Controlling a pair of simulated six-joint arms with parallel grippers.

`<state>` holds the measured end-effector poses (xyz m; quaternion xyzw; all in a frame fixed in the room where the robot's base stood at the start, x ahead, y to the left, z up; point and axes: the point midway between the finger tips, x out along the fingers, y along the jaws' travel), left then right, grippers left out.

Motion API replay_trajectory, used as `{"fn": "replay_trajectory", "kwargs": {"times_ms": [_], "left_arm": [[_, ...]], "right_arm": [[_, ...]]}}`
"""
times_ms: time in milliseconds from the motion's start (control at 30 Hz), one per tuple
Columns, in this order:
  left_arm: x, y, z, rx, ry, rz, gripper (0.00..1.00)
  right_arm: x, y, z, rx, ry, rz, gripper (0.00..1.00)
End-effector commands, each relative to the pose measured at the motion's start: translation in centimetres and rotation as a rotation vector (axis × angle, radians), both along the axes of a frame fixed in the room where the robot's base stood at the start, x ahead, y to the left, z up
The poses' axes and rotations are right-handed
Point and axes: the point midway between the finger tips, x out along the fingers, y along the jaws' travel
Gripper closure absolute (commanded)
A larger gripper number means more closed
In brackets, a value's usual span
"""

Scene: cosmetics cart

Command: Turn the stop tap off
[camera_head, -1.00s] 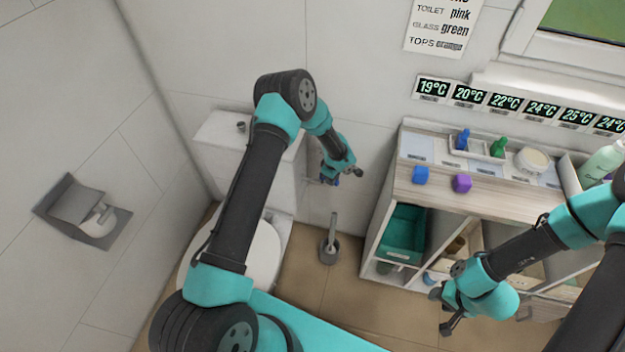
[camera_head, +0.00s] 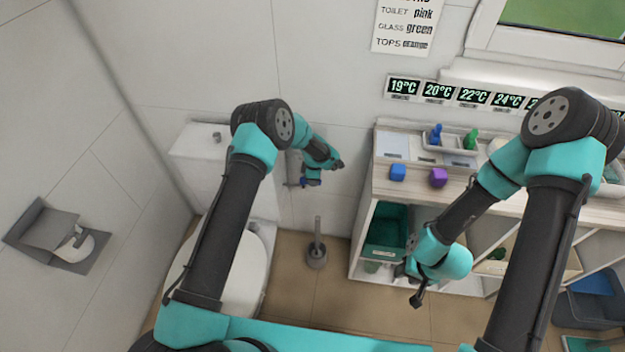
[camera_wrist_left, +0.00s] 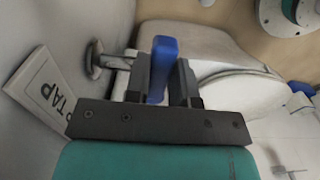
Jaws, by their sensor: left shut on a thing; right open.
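The stop tap's blue handle (camera_wrist_left: 163,66) sits between the fingers of my left gripper (camera_wrist_left: 161,80) in the left wrist view, and the gripper is shut on it. The round metal wall fitting (camera_wrist_left: 96,60) is left of the fingers. The tap body is mostly hidden behind them. In the head view, my left gripper (camera_head: 312,178) is at the wall beside the toilet, with a little blue showing at its tips. My right gripper (camera_head: 409,287) is open and empty in front of the cart.
The toilet (camera_head: 255,265) stands under my left arm. A toilet brush in its holder (camera_head: 316,256) is on the floor right of it. The cosmetics cart (camera_head: 362,225) is right of that, with blue (camera_head: 398,172) and purple (camera_head: 438,178) blocks on top.

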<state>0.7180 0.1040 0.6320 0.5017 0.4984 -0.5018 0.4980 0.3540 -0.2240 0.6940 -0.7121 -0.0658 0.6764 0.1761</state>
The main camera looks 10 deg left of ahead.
Motion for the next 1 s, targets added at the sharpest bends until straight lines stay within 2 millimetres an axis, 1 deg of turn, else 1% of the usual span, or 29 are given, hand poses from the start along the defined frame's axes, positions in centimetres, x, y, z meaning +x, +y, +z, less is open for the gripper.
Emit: {"fn": "replay_trajectory", "kwargs": {"times_ms": [33,67,300,533,667,767,867,1000], "left_arm": [[0.0,0.1,0.0,0.000,0.000,0.003,1.00],[0.0,0.1,0.0,0.000,0.000,0.003,0.75],[0.0,0.1,0.0,0.000,-0.001,0.001,0.52],[0.0,0.0,0.0,0.000,-0.001,0.000,0.51],[0.1,0.0,0.4,0.000,-0.002,0.000,0.51],[0.1,0.0,1.3,-0.001,-0.003,0.000,0.51],[0.1,0.0,2.6,-0.001,-0.003,0.000,0.51],[0.1,0.1,5.1,-0.001,-0.004,0.000,0.51]], "right_arm": [[0.0,0.0,0.0,0.000,0.000,0.000,0.57],[0.0,0.0,0.0,0.000,0.000,0.000,0.57],[0.0,0.0,0.0,0.000,0.000,0.000,0.57],[0.0,0.0,0.0,0.000,0.000,0.000,0.57],[0.0,0.0,0.0,0.000,0.000,0.000,0.57],[0.0,0.0,0.0,0.000,0.000,0.000,0.57],[0.0,0.0,0.0,0.000,0.000,0.000,0.57],[0.0,0.0,0.0,0.000,0.000,0.000,0.57]]}}
